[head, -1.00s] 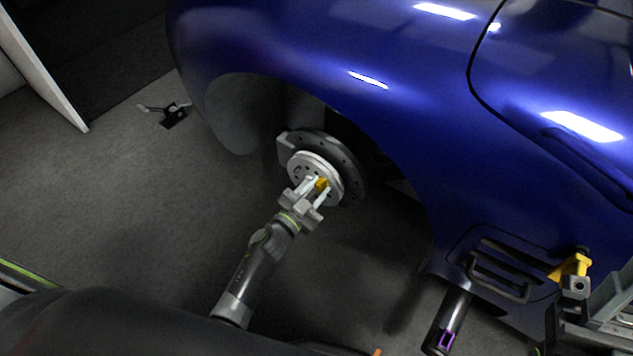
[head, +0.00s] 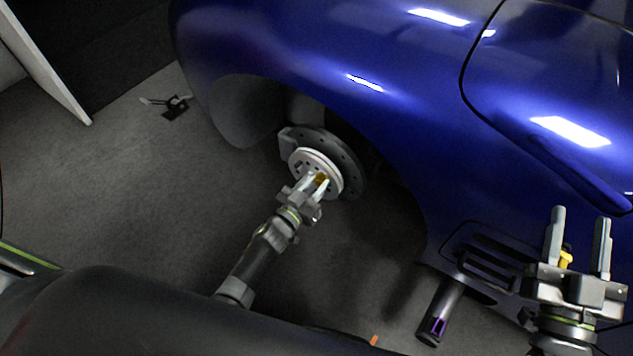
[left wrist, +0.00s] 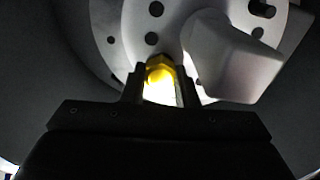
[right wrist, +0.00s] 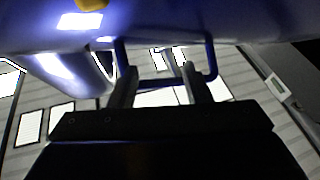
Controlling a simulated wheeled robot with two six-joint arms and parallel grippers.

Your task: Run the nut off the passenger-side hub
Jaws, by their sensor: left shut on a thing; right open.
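The yellow nut (head: 321,179) sits at the centre of the pale hub face (head: 308,160), in front of a dark drilled brake disc (head: 350,175), inside the blue car's wheel arch. My left gripper (head: 317,183) is shut on the nut, which shows between its two fingers in the left wrist view (left wrist: 160,75). The hub face with its holes (left wrist: 152,38) fills the top of that view. My right gripper (head: 580,216) is open and empty at the right of the head view, with its fingers pointing up by the car's lower side.
A yellow part (head: 566,259) is partly hidden behind my right gripper. A dark framed rack (head: 490,262) and a dark cylinder with a purple mark (head: 438,312) are left of it. A small dark object (head: 175,108) lies on the otherwise clear floor at left.

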